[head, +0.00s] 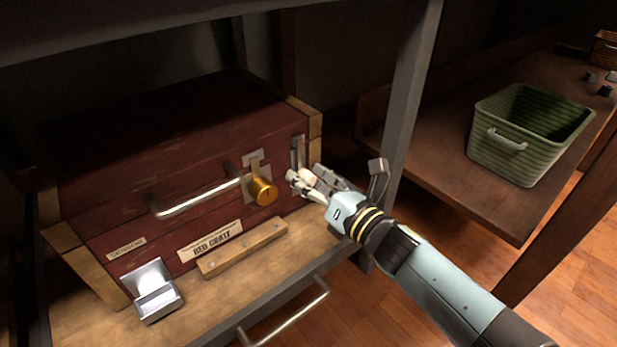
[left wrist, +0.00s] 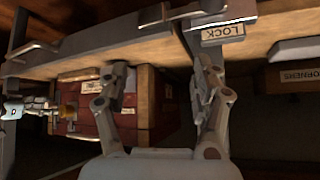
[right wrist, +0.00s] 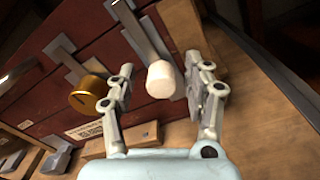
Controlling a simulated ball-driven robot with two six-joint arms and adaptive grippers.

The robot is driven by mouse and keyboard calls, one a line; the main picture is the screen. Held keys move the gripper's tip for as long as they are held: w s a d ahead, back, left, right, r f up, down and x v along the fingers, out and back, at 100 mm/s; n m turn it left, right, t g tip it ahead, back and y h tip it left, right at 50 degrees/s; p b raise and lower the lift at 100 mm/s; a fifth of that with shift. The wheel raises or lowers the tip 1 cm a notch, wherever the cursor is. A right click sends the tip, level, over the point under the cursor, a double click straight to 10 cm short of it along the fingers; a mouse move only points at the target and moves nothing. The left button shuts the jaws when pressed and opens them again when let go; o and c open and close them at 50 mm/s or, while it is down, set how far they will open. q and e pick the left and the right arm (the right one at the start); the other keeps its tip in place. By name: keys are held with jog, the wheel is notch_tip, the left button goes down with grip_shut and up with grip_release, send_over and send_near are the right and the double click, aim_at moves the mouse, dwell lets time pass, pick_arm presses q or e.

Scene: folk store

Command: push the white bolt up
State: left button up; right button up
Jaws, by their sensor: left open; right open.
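The white bolt (right wrist: 161,80) is a pale rounded knob on a grey metal slot plate (right wrist: 145,35) on the front of the dark red crate (head: 180,150). In the head view the bolt (head: 307,177) sits low on the plate, partly hidden by my fingers. My right gripper (head: 305,182) is open around the bolt, one finger on each side. In the right wrist view a gap shows between the bolt and the left finger; contact on the right is unclear. My left gripper (left wrist: 160,72) is open and empty, outside the head view.
A brass knob (head: 263,191) and a bar handle (head: 198,197) are left of the bolt. A wooden strip (head: 243,247) lies before the crate. A grey post (head: 408,90) stands right of my right gripper. A green basket (head: 520,150) is on the right shelf.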

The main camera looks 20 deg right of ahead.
jog(key=v, duration=1.1)
jog(key=shift+s+d, duration=0.2)
jog(key=shift+s, duration=0.1)
